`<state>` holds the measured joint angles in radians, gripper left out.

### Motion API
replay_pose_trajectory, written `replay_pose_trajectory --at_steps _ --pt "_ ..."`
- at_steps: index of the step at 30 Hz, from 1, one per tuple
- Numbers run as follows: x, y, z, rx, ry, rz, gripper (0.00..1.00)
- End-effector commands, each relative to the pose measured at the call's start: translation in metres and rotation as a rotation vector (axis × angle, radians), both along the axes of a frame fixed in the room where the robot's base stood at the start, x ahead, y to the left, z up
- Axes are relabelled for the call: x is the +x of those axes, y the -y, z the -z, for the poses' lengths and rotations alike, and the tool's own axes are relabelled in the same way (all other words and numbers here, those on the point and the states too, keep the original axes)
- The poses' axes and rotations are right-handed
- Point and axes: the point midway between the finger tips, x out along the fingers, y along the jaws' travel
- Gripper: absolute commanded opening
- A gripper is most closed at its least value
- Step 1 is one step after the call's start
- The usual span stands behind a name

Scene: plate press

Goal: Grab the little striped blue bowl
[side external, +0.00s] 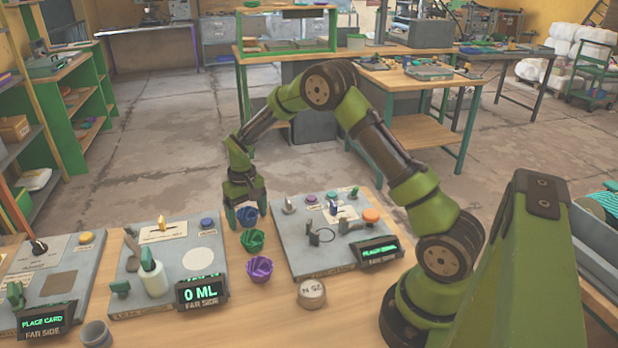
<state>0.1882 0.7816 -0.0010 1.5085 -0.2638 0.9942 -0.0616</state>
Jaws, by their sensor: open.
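The small blue bowl (248,216) sits on the wooden table in the side external view, farthest back in a short row of bowls. Its stripes are too small to make out. My gripper (247,218) points down right at the blue bowl. It is open, with one finger to the left of the bowl and the other at its right side. Whether the fingers touch the bowl I cannot tell. A green bowl (252,241) and a purple bowl (259,269) stand in front of it.
A grey station with a "0 ML" display (202,291) lies left of the bowls. Another grey panel (302,262) with knobs and an orange button lies right. A round "25 N" weight (311,293) and a grey cup (96,334) stand near the front.

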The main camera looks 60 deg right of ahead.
Motion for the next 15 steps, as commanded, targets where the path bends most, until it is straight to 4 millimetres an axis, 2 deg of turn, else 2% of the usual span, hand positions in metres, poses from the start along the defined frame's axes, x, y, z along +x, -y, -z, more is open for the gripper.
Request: replay_pose_trajectory --at_steps 6,13,15 --pt "-0.0001 0.0 0.0003 0.0 0.0 0.0 0.83" --pt "-0.0001 -0.0001 0.0001 0.0 0.0 0.0 0.48" --pt "0.0 -0.0001 0.0 0.0 0.0 -0.001 0.46"
